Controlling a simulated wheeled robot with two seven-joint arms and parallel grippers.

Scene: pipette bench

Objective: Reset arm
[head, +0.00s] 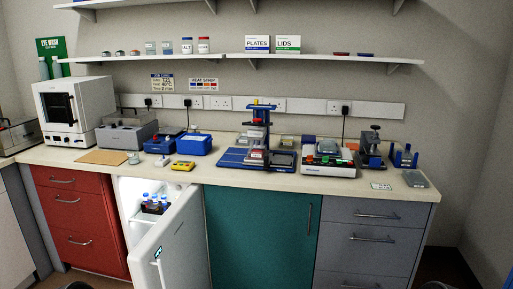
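Neither of my grippers shows clearly in the head view. Only small dark shapes cut off by the bottom edge show at the lower left and lower right, and I cannot tell what they are. The bench top (232,169) runs across the view. A blue pipetting device (257,135) with an upright column stands at its middle. The under-bench fridge is open, its white door (180,245) swung out toward me. Inside it a dark rack holds blue-capped tubes (154,200).
The open fridge door juts into the space before the bench. A white machine (328,160), a blue box (194,144), a yellow device (183,165) and a white oven (74,105) stand on the bench. Two wall shelves (320,57) hang above. The front bench edge is mostly clear.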

